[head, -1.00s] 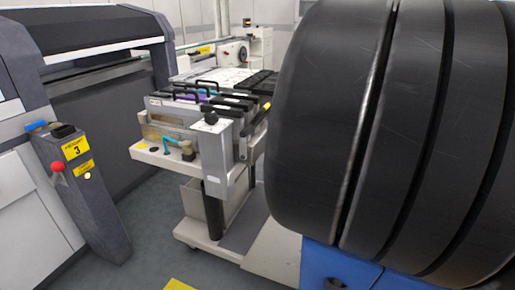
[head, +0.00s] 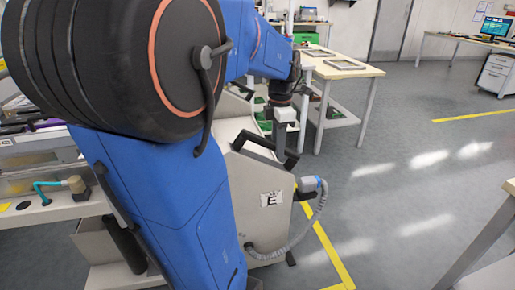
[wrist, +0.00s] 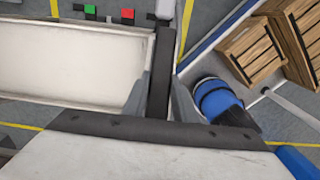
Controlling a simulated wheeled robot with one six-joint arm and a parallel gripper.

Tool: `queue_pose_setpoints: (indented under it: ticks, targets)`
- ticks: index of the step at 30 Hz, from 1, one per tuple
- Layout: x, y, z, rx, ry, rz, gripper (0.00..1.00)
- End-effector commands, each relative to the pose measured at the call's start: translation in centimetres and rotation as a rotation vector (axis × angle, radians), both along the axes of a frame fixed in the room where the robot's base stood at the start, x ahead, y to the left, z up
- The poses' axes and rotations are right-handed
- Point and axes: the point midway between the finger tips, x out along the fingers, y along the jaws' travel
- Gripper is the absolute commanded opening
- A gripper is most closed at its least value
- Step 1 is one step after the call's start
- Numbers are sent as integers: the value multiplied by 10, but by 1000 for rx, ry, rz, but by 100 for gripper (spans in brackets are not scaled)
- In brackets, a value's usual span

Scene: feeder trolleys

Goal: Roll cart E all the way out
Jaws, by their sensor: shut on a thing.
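Cart E (head: 236,185) is a pale grey cart with a black "E" on a white label (head: 271,199), just right of my blue arm in the head view. Its black handle (head: 257,146) is at the upper end. My gripper (head: 281,142) is at this handle. In the wrist view the black handle bar (wrist: 160,78) runs between the fingers of my gripper (wrist: 160,103), which is shut on it. A grey hose (head: 316,212) with a blue-grey plug hangs at the cart's right side. My arm hides the cart's left part.
A table (head: 345,70) with frames on it stands behind the cart. Open grey floor (head: 395,165) with yellow lines lies to the right. Another table edge (head: 490,230) shows at lower right. Wooden crates (wrist: 255,48) show in the wrist view.

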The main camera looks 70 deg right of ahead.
Motion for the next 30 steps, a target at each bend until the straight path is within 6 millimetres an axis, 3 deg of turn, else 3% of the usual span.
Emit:
queue_pose_setpoints:
  ticks: [6, 12, 30]
  targets:
    - [-26, -19, 1, -2, -1, -4, 0]
    - [-40, -30, 1, 0, -3, -2, 0]
    - [-48, -36, 1, -2, -3, 0, 0]
